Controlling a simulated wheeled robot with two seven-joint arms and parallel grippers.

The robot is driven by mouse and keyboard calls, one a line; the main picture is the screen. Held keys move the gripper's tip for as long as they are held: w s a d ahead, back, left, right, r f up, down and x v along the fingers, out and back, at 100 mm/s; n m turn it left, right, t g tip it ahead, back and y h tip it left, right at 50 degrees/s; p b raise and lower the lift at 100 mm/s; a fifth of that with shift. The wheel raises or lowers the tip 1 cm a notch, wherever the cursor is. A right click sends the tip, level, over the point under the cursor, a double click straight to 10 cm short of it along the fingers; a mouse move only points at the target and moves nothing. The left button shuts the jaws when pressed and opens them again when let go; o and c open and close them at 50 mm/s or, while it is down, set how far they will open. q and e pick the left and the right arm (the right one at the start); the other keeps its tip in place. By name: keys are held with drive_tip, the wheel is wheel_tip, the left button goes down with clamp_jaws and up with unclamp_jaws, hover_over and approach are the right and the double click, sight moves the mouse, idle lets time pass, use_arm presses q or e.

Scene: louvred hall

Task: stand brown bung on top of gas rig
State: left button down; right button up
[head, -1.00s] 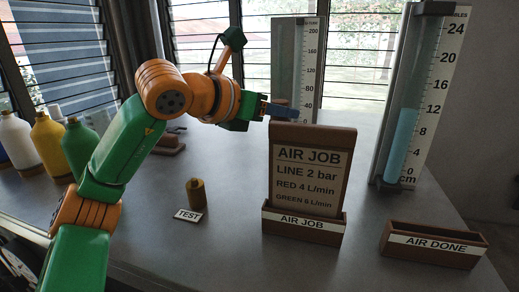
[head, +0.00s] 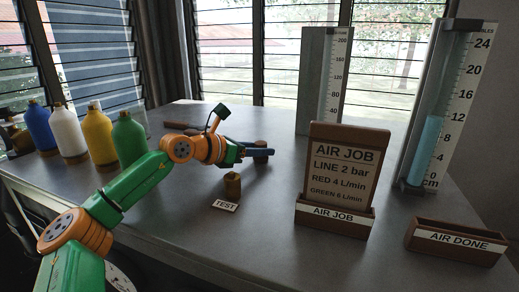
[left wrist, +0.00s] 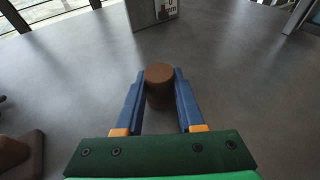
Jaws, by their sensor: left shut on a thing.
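The brown bung (left wrist: 159,76) is a short brown cylinder, upright between the blue fingers of my left gripper (left wrist: 159,92) in the left wrist view. The fingers press on its two sides. In the head view, my left gripper (head: 260,149) is over the grey bench behind the TEST label, left of the AIR JOB board. There the bung is mostly hidden by the fingers. I cannot tell whether its base touches the bench. I cannot tell for sure which thing is the gas rig. My right gripper is not in view.
The AIR JOB board (head: 344,165), AIR DONE tray (head: 455,243) and two tall gauges (head: 322,85) (head: 426,152) stand to the right. Coloured bottles (head: 98,137) stand left. Bench around the gripper is mostly clear.

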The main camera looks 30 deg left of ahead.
use_arm(q)
drive_tip(key=shift+w+f, duration=0.25)
drive_tip(key=c, duration=0.5)
unclamp_jaws()
drive_tip(key=shift+d, duration=0.1)
drive_tip(key=shift+r, duration=0.1)
drive_tip(key=shift+s+r, duration=0.1)
drive_tip(key=shift+r, duration=0.05)
drive_tip(key=shift+s, duration=0.2)
drive_tip(key=b+v, duration=0.1)
drive_tip(key=v, duration=0.1)
drive_tip(key=b+v, duration=0.2)
drive_tip(key=v, duration=0.1)
drive_tip(key=shift+s+a+b, duration=0.3)
drive_tip(key=shift+s, duration=0.05)
drive_tip(key=b+v, duration=0.1)
drive_tip(key=v, duration=0.4)
drive_tip(key=shift+s+r, duration=0.3)
drive_tip(key=shift+s, duration=0.1)
drive_tip(key=shift+w, duration=0.1)
